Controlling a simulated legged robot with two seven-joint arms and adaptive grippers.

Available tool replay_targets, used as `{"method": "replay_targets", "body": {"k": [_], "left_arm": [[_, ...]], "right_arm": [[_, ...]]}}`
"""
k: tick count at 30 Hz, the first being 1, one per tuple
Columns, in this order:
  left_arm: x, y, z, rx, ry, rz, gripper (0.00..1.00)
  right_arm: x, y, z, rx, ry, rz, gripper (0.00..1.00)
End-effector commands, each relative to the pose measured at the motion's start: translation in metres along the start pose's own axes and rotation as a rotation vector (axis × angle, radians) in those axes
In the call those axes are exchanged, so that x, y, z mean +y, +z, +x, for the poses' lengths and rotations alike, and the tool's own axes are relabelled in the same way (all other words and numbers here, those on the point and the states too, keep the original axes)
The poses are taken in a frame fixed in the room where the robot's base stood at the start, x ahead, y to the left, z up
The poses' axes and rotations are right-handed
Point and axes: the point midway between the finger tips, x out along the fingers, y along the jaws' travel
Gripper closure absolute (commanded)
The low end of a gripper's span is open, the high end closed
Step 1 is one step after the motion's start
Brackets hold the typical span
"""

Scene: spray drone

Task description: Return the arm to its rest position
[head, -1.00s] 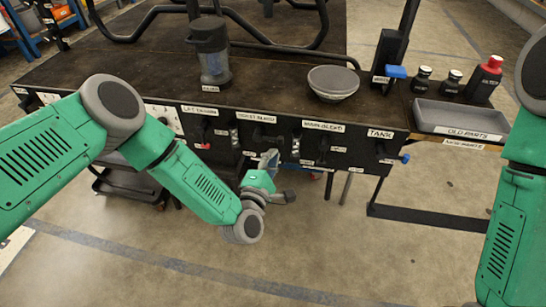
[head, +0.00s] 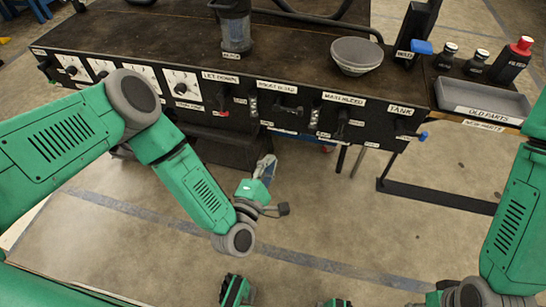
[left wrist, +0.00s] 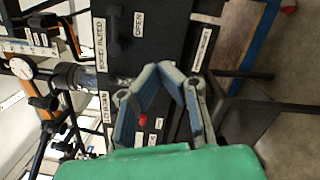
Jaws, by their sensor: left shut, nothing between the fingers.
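My left arm (head: 195,185) comes in from the left, bent, its forearm sloping down to the right. My left gripper (head: 266,168) is shut and empty, over the floor in front of the bench's front panel (head: 225,95), and looks clear of it. In the left wrist view, the gripper's fingers (left wrist: 160,75) angle together with the dark labelled panel behind them. My right arm (head: 508,225) hangs down at the right edge. Its gripper is out of view.
The bench's front panel carries levers and white dials (head: 182,83). A clear-sided canister (head: 235,35) and a bowl (head: 356,55) stand on top. A grey parts tray (head: 484,97), dark bottles and a red-capped bottle (head: 512,60) are at right. Open floor (head: 340,220) lies before the bench.

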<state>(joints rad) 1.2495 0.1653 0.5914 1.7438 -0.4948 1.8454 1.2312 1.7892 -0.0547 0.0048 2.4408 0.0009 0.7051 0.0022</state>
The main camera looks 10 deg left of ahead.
Motion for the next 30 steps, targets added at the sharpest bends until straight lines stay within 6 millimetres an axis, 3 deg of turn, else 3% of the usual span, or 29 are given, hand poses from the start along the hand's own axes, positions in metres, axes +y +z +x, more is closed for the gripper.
{"method": "replay_targets", "body": {"k": [11, 16, 19, 22, 26, 30], "left_arm": [[-0.001, 0.003, 0.000, -0.004, -0.007, 0.009, 1.00], [-0.024, 0.014, -0.019, -0.096, -0.219, 0.221, 1.00], [-0.050, 0.009, -0.059, -0.237, -0.493, 0.525, 1.00], [-0.062, -0.023, -0.121, -0.424, -0.799, 0.874, 1.00], [-0.049, -0.069, -0.190, -0.616, -1.091, 1.159, 1.00], [-0.019, -0.108, -0.246, -0.777, -1.324, 1.322, 1.00]], "right_arm": [[0.000, 0.000, 0.000, 0.000, 0.000, 0.000, 0.60], [0.000, 0.000, 0.000, 0.000, 0.000, 0.000, 0.60], [0.000, 0.000, 0.000, 0.000, 0.000, 0.000, 0.60], [0.000, 0.000, 0.000, 0.000, 0.000, 0.000, 0.60], [0.000, 0.000, 0.000, 0.000, 0.000, 0.000, 0.60], [0.000, 0.000, 0.000, 0.000, 0.000, 0.000, 0.60]]}}
